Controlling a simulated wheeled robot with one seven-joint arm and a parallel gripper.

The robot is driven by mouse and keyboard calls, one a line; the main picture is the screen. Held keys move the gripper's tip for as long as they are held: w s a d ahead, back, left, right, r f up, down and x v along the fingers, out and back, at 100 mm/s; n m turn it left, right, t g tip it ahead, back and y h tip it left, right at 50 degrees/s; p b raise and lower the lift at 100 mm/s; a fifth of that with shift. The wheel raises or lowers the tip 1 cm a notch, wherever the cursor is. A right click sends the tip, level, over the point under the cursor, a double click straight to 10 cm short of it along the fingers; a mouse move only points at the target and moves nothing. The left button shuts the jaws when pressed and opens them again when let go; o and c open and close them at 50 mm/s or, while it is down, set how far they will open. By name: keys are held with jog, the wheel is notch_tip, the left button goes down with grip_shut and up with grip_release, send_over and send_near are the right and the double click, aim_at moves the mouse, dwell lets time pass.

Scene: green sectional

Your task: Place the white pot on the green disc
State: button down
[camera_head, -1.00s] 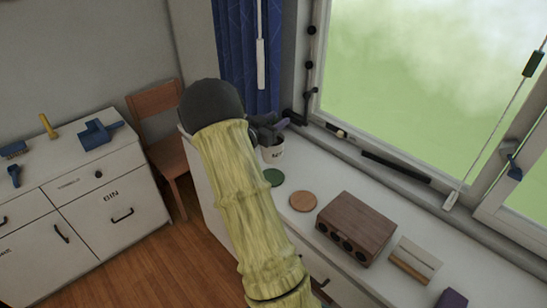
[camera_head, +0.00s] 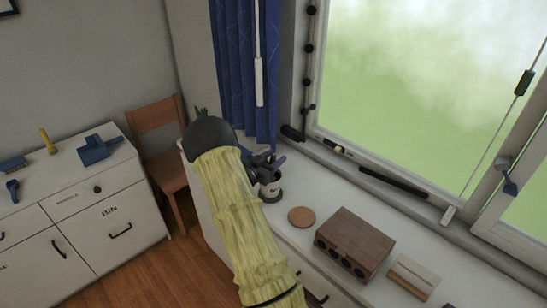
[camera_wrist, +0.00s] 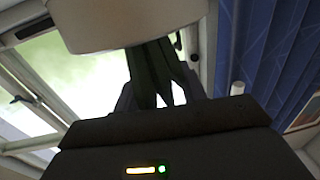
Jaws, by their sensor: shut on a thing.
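The white pot (camera_head: 271,189), with dark lettering on its side, is upright on the white surface below the window. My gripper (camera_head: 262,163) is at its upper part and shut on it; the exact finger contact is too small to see. The green disc (camera_head: 272,200) shows only as a thin edge under the pot. The pot is over it, but I cannot tell whether it rests fully on it. In the wrist view a pale curved surface, apparently the pot (camera_wrist: 130,22), fills the top, with dark fingers below it.
A brown round disc (camera_head: 301,217) lies right of the pot, then a wooden box (camera_head: 354,241) with round openings. A wooden block piece (camera_head: 413,275) is farther right. The window (camera_head: 400,90) and blue curtain (camera_head: 240,70) are behind. A white cabinet (camera_head: 80,225) and wooden chair (camera_head: 158,130) stand left.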

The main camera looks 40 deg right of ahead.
jog(key=shift+f, duration=0.1)
jog(key=c, duration=0.8)
grip_release()
jog(key=shift+s, duration=0.1)
jog(key=a+b, duration=0.1)
jog(key=a, duration=0.3)
jog(key=s+a+b, duration=0.1)
jog(key=a, duration=0.3)
jog(key=s+a+b, duration=0.1)
jog(key=a, duration=0.3)
